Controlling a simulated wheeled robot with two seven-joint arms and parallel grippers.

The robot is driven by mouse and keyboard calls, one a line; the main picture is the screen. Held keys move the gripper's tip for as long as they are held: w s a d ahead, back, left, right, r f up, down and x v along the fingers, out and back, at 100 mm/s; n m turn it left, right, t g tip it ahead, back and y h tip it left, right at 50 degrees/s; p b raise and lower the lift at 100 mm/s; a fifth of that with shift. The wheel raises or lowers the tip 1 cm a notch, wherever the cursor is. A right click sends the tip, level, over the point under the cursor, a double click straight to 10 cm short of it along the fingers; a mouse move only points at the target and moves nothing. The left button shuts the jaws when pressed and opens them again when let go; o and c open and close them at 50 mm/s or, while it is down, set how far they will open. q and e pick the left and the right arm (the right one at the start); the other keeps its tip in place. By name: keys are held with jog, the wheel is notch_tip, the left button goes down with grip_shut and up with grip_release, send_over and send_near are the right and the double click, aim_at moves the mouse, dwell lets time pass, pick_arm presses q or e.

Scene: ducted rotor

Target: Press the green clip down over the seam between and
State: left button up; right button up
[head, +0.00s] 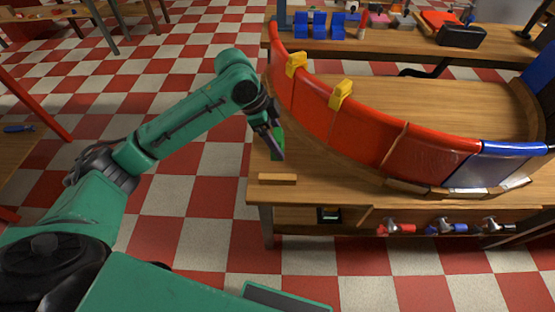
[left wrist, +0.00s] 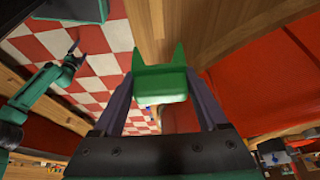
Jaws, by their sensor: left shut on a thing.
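My left gripper (head: 272,132) is shut on the green clip (head: 279,145), left of the curved duct wall and above the table's left edge. In the left wrist view the green clip (left wrist: 160,82) sits between both fingers, its two prongs pointing away from the gripper. The duct wall has glossy red panels (head: 350,130) and a blue panel (head: 505,162) at right. One seam (head: 396,147) between red panels is bare on top; red meets blue further right. The clip is apart from the wall. My right gripper (left wrist: 73,48) shows small in the left wrist view, its jaws unclear.
Two yellow clips, one at left (head: 296,64) and one nearer (head: 341,94), straddle the wall's top edge. A wooden block (head: 278,179) lies on the table's front left. Checkered floor at left is open.

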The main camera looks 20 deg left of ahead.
aim_at(277, 134)
pick_arm(q)
notch_tip(277, 134, up, 4)
jog(key=shift+r, duration=0.2)
notch_tip(277, 134, up, 5)
jog(key=p, duration=0.6)
jog(key=shift+f, duration=0.15)
jog(key=shift+f, duration=0.15)
